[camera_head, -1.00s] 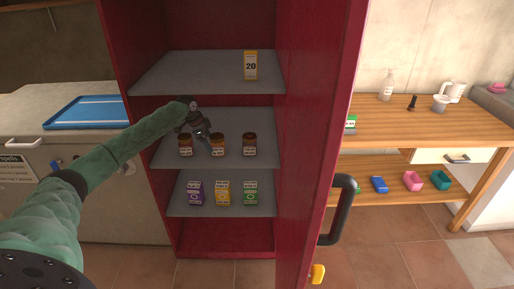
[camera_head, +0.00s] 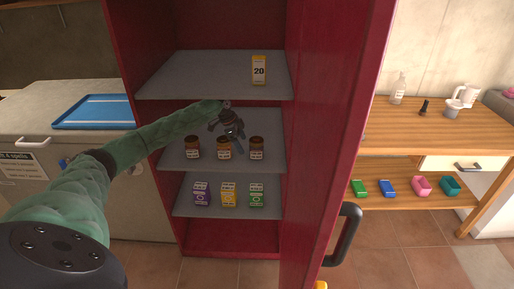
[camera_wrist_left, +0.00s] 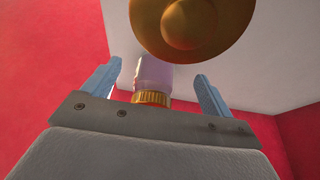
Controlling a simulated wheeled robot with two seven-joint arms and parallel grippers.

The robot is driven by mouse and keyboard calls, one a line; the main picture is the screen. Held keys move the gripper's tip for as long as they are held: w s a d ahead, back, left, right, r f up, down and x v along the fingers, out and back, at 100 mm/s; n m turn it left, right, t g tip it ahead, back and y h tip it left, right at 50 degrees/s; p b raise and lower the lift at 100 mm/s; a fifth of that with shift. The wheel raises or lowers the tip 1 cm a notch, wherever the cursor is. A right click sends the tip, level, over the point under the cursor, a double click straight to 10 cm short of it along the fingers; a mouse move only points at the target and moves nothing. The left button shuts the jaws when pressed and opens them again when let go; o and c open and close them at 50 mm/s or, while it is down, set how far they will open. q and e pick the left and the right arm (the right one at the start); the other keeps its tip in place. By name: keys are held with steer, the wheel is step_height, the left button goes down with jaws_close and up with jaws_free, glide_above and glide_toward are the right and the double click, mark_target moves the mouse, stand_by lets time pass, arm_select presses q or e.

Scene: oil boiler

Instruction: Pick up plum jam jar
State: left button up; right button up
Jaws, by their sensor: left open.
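Three dark jars with labels stand in a row on the middle shelf: a left jar (camera_head: 193,148), a middle jar (camera_head: 224,149) and a right jar (camera_head: 257,148). Their labels are too small to read, so I cannot tell which is plum jam. My left gripper (camera_head: 236,136) is open, at the middle and right jars. In the left wrist view a pale purple cylinder with a ribbed gold band (camera_wrist_left: 152,82) shows between the open fingers (camera_wrist_left: 158,80). A large rounded gold thing (camera_wrist_left: 182,25) shows close to the camera. My right gripper is not in view.
The red cabinet's open door (camera_head: 340,130) stands to the right. A shelf (camera_head: 190,78) with a yellow box marked 20 (camera_head: 259,70) is above the jars. Purple (camera_head: 201,194), yellow (camera_head: 229,195) and green (camera_head: 257,195) boxes stand on the shelf below.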

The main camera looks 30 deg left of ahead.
mark_target(255, 137)
arm_select(q)
steer(key=shift+w+d, duration=0.6)
steer(key=shift+d, duration=0.3)
steer(key=shift+w+d, duration=0.15)
steer(key=shift+d, duration=0.2)
steer(key=w+d, duration=0.1)
steer(key=d, duration=0.1)
steer(key=w+d+p, duration=0.1)
steer(key=shift+w+d, duration=0.2)
steer(key=shift+d, duration=0.2)
steer(key=shift+f+p, duration=0.4)
steer(key=shift+p, duration=0.1)
steer(key=shift+f, duration=0.15)
steer(key=shift+c, duration=0.3)
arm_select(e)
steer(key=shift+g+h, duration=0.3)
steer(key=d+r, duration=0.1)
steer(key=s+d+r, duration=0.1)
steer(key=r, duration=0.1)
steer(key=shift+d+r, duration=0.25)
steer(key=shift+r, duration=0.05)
arm_select(q)
steer(key=c, duration=1.3)
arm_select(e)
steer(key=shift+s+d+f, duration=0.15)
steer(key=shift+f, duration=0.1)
